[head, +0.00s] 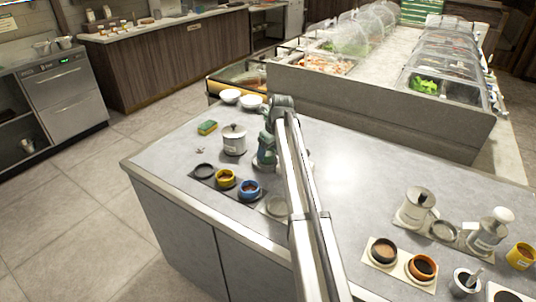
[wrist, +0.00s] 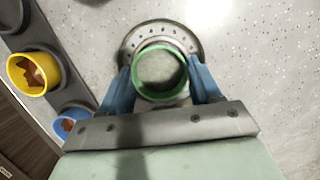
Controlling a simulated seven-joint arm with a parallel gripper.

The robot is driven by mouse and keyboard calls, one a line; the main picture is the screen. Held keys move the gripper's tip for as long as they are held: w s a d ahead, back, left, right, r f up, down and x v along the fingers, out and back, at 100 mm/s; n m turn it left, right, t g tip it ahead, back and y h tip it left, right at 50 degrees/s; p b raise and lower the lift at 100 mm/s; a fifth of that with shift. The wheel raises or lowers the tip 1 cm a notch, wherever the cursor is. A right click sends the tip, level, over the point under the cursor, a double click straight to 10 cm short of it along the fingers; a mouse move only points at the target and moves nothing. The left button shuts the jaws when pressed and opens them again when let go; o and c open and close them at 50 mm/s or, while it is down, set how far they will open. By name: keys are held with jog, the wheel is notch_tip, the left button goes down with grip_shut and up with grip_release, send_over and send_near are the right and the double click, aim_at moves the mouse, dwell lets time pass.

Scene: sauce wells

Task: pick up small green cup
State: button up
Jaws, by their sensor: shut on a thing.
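The small green cup (wrist: 136,70) is a round green-rimmed cup, seen from above in the wrist view. My gripper (wrist: 160,78) is shut on it, one blue finger on each side. In the head view my gripper (head: 266,161) is over the counter, behind the row of cups; the green cup is hard to make out there. A round grey metal piece with holes (wrist: 137,37) shows beyond the cup; I cannot tell whether they touch.
A lidded pot (head: 234,146) stands left of my gripper, with a sponge (head: 207,128) and white bowls (head: 230,97) farther back.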

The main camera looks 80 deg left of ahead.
notch_tip(320, 180, up, 17)
dwell(0.4)
jog(key=shift+f, duration=0.1)
jog(key=s+d+f+m, duration=0.2)
jog(key=d+f+m, duration=0.15)
jog(key=f, duration=0.75)
jog(key=a+g+y, duration=0.1)
jog(key=y, duration=0.2)
jog(key=w+a+g+y, duration=0.1)
jog(key=a+y, duration=0.1)
jog(key=y, duration=0.2)
jog(key=a+r+n+g+y, duration=0.1)
jog(key=y, duration=0.3)
jog(key=shift+w+a+g, duration=0.15)
jog(key=shift+a+g, duration=0.15)
jog(key=shift+a, duration=0.1)
jog(key=shift+w+d+g+y, duration=0.15)
jog(key=shift+g+y, duration=0.15)
jog(key=shift+y, duration=0.5)
jog(key=shift+d+g+y, duration=0.15)
jog(key=shift+g+y, duration=0.15)
jog(key=shift+y, duration=0.5)
jog(key=shift+w+d+g+y, duration=0.15)
jog(key=shift+g+y, duration=0.15)
jog(key=shift+y, duration=0.5)
jog(key=shift+d+y, duration=0.1)
jog(key=shift+y, duration=0.3)
